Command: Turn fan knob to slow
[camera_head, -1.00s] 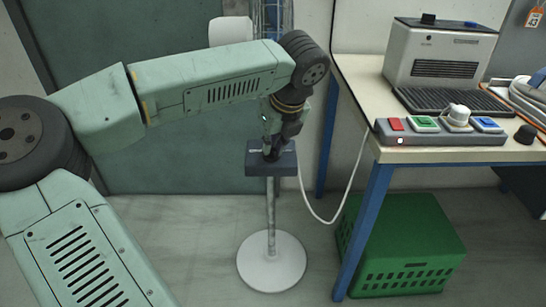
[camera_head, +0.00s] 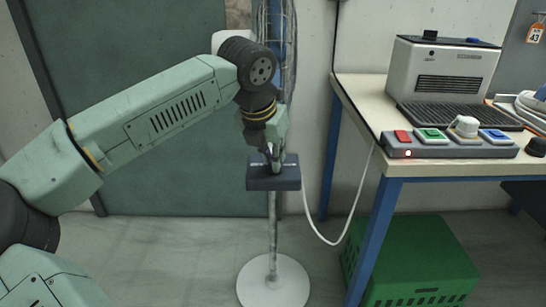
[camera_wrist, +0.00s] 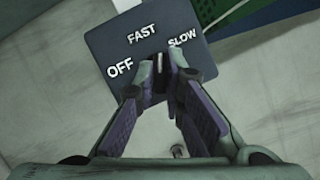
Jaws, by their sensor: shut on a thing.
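The fan's dark control box (camera_head: 288,182) sits on its pole above a round white base (camera_head: 262,285). In the wrist view the box's top (camera_wrist: 104,47) shows the words OFF at left, FAST at top and SLOW at right. My gripper (camera_head: 273,165) points down onto the box. In the wrist view my gripper (camera_wrist: 160,70) is shut on the small dark knob (camera_wrist: 158,62) in the middle of the box. The fingers hide most of the knob, and I cannot tell exactly which word it points to. The fan's wire guard (camera_head: 280,25) is partly hidden behind my arm.
A workbench (camera_head: 358,106) stands at the right with a grey machine (camera_head: 445,62) and a strip of switches (camera_head: 460,153). A green crate (camera_head: 420,265) is under it. A white cable (camera_head: 345,232) hangs between the box and the bench.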

